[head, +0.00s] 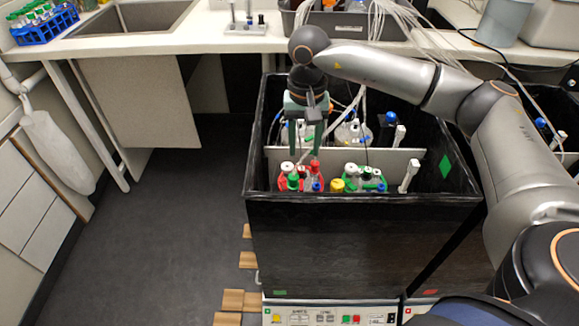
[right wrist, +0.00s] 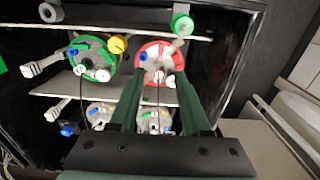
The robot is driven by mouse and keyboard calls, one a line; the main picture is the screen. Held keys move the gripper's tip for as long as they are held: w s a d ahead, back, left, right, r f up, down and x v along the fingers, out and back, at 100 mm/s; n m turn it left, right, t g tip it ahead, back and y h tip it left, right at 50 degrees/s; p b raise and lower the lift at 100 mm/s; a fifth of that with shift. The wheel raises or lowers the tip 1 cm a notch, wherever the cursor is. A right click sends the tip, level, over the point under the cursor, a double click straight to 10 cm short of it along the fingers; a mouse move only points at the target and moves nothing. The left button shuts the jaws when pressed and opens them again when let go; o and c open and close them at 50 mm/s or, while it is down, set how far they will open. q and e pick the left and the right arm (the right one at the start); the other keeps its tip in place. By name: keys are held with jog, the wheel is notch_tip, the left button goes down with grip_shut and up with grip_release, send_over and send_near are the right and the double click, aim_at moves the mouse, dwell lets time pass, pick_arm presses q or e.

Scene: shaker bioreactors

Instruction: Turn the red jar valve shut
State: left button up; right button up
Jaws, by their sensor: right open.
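The red jar (head: 301,178) stands at the front left inside a black open-topped box (head: 360,215). In the right wrist view its red round lid (right wrist: 146,52) carries white, blue and red fittings. A green round knob (right wrist: 181,24) stands beside the lid, toward the box's front wall; I cannot tell whether it is the valve. My right gripper (head: 308,148) points down above and slightly behind the red jar. My left gripper is not in view.
A green-lidded jar (head: 366,179) stands to the right, with a yellow cap (head: 337,185) between the jars. A pale divider (head: 400,160) and more jars (head: 353,132) are behind. White handled pieces (head: 409,175) stand at right. Thin tubes hang into the box. Box walls surround everything.

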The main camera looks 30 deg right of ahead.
aim_at(301, 186)
notch_tip(301, 186, down, 12)
jog(key=shift+w+f+b, duration=0.15)
jog(key=shift+f+b, duration=0.05)
jog(key=shift+b, duration=0.2)
jog(key=shift+c, duration=0.4)
grip_shut()
